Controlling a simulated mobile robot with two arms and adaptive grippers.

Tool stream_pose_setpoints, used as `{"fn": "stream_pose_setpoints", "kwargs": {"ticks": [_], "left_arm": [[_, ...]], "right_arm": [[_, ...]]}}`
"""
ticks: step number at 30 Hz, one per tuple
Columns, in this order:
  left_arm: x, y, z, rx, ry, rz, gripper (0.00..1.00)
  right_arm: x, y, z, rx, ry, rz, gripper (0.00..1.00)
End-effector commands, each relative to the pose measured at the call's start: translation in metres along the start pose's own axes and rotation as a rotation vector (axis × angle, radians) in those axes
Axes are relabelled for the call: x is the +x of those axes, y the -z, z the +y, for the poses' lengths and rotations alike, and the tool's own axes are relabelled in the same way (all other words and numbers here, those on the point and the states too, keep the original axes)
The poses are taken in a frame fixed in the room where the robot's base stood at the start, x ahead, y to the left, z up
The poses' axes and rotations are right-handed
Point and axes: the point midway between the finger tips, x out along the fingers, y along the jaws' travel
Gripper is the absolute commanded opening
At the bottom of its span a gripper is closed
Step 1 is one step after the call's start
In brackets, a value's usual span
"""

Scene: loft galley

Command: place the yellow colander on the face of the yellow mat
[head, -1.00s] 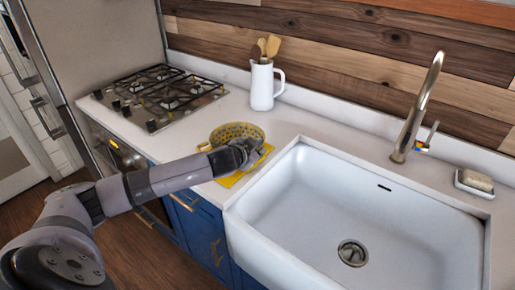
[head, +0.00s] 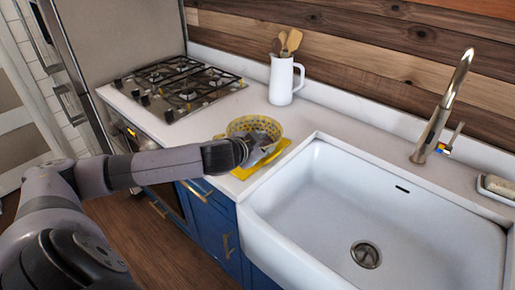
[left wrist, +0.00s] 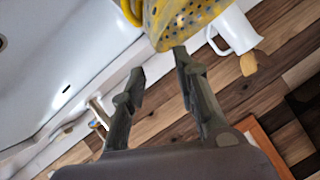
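The yellow colander (head: 240,125), dotted with holes, is upright at the counter's front edge, left of the sink. It stands at the back left of the yellow mat (head: 243,172), which shows in front of it and to its right; its base is hidden by my gripper. My left gripper (head: 266,147) is in front of the colander and overlaps it in the head view. In the left wrist view its two fingers (left wrist: 160,64) are apart with nothing between them, and the colander (left wrist: 182,20) is just beyond the fingertips. My right gripper is in neither view.
The white sink (head: 380,205) opens right of the mat, with a tall faucet (head: 440,115) behind it. A white jug (head: 282,80) with wooden utensils stands behind the colander. A gas hob (head: 180,85) is at left. Some bare counter lies between hob and colander.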

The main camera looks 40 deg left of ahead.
Motion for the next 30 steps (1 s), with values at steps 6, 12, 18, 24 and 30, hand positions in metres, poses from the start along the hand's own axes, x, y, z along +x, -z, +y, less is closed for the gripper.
{"fn": "stream_pose_setpoints", "kwargs": {"ticks": [6,12,18,24,30], "left_arm": [[-0.029,-0.002,0.001,0.003,-0.001,-0.002,0.28],[-0.04,0.0,0.001,0.001,-0.002,0.0,0.28],[-0.04,0.0,0.001,0.0,-0.002,0.0,0.28],[-0.04,0.0,0.001,0.0,-0.002,0.0,0.28],[-0.04,0.0,0.001,0.0,-0.002,0.0,0.28]], "right_arm": [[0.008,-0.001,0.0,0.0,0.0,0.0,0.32],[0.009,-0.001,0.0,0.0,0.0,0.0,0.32],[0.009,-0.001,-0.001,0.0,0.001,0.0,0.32],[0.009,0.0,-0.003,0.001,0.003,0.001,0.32],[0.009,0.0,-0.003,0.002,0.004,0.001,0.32]]}}
